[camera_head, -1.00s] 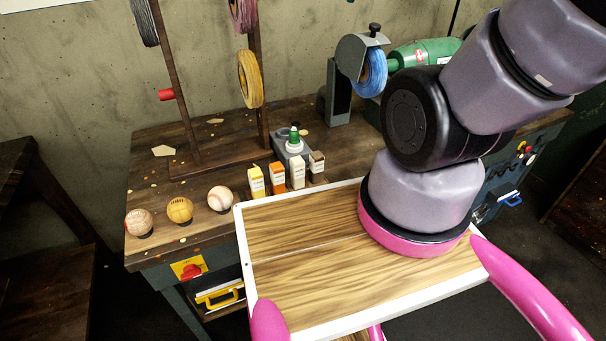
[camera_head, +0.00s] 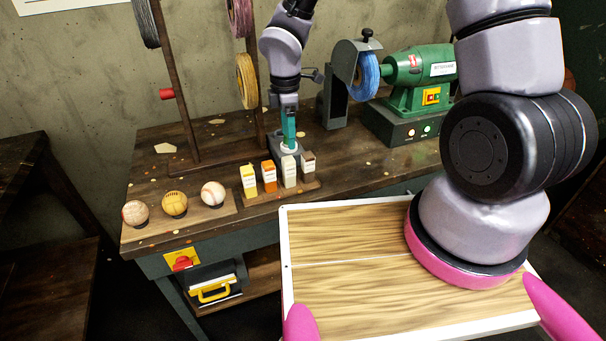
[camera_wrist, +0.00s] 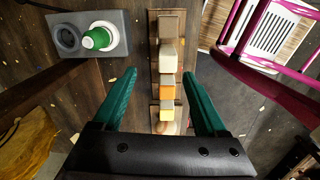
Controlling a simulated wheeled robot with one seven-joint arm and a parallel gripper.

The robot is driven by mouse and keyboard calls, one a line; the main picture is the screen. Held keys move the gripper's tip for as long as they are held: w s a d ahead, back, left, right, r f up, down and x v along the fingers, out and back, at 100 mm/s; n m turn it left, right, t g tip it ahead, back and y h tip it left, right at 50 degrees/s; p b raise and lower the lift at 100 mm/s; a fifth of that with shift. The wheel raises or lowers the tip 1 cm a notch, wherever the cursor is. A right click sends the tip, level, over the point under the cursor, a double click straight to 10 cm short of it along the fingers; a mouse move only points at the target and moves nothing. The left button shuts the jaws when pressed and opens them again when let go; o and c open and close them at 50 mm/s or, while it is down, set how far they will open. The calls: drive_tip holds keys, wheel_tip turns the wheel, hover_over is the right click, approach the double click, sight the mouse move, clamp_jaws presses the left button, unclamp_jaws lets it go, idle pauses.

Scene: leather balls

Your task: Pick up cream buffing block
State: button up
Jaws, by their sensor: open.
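The cream buffing block (camera_head: 289,171) stands upright in a row of blocks on a wooden holder, between an orange block (camera_head: 268,175) and a brown block (camera_head: 308,162). In the wrist view the cream block (camera_wrist: 168,60) shows from above, just beyond the level of the fingertips and between their lines. My gripper (camera_head: 289,138) appears above and behind the row in the head view. In the wrist view my gripper (camera_wrist: 160,76) has its green fingers spread wide, one on each side of the row, with nothing held. I cannot tell its exact height above the block.
A yellow block (camera_head: 248,181) ends the row. A green-capped bottle (camera_wrist: 97,39) sits in a grey holder beside the row. Several balls (camera_head: 175,204) stand on a board to the left. A green grinder (camera_head: 415,75) with a blue wheel stands at the right.

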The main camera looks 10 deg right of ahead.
sight(286, 159)
drive_tip(key=shift+n, duration=0.7)
drive_tip(key=f, duration=0.2)
drive_tip(key=s+f, duration=0.1)
drive_tip(key=f, duration=0.2)
drive_tip(key=a+f, duration=0.1)
drive_tip(key=f, duration=0.1)
drive_tip(key=shift+s+f, duration=0.2)
drive_tip(key=shift+w+d+f, duration=0.1)
drive_tip(key=shift+d+f, duration=0.1)
drive_tip(key=shift+f, duration=1.3)
drive_tip(key=shift+d+f, duration=0.15)
drive_tip(key=shift+f, duration=1.35)
clamp_jaws()
